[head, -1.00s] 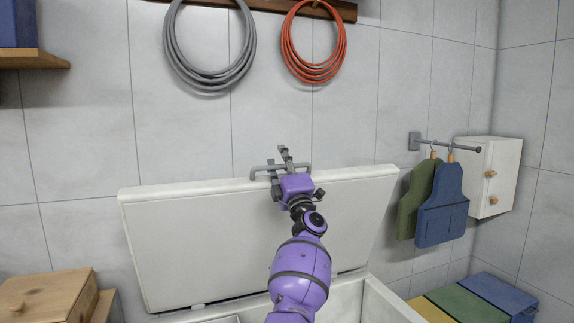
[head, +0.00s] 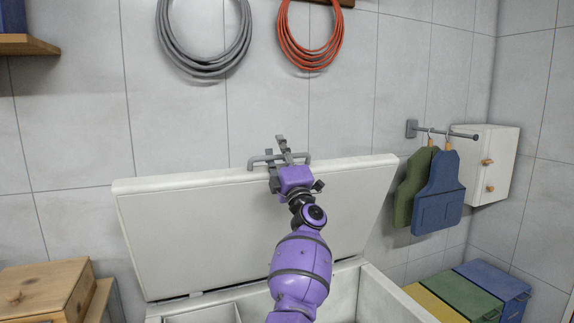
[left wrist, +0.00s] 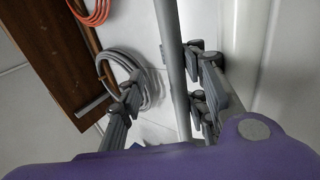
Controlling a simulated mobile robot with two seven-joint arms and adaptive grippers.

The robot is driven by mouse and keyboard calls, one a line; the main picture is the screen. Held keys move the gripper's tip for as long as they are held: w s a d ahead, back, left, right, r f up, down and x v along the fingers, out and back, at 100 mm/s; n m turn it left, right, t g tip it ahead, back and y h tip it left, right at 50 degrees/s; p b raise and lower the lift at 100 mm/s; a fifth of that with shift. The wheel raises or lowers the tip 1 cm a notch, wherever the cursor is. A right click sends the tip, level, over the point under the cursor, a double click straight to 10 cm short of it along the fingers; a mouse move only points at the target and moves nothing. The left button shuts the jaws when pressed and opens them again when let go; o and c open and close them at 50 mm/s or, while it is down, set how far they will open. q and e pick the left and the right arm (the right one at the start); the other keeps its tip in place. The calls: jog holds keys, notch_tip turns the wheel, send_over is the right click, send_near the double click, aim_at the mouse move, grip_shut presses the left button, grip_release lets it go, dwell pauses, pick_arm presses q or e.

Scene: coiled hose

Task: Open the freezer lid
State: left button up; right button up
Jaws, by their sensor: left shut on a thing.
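The white freezer lid (head: 240,230) stands raised, nearly upright, close to the tiled wall. A grey bar handle (head: 258,159) sits at its top edge. My left gripper (head: 283,158) is at this handle and shut on it, with its purple arm reaching up in front of the lid. In the left wrist view the grey handle bar (left wrist: 169,45) runs between the fingers (left wrist: 165,98), beside the pale lid. The open freezer body (head: 352,292) shows below the lid; its inside is mostly cut off by the picture edge. My right gripper is not in view.
A grey hose (head: 165,45) and a red hose (head: 284,45) hang coiled on the wall above. Green and blue aprons (head: 438,205), a white cabinet (head: 500,150) and coloured bins (head: 460,297) are on the right. A wooden box (head: 45,292) stands at lower left.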

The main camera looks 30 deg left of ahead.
pick_arm(q)
jog(key=v, duration=1)
jog(key=shift+a+f, duration=0.15)
jog(key=shift+f, duration=0.2)
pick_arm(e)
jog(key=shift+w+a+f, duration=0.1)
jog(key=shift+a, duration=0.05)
pick_arm(q)
jog(key=s+d+f+p, duration=0.1)
jog(key=s+d+f, duration=0.1)
jog(key=s+d, duration=0.3)
jog(key=shift+d, duration=0.85)
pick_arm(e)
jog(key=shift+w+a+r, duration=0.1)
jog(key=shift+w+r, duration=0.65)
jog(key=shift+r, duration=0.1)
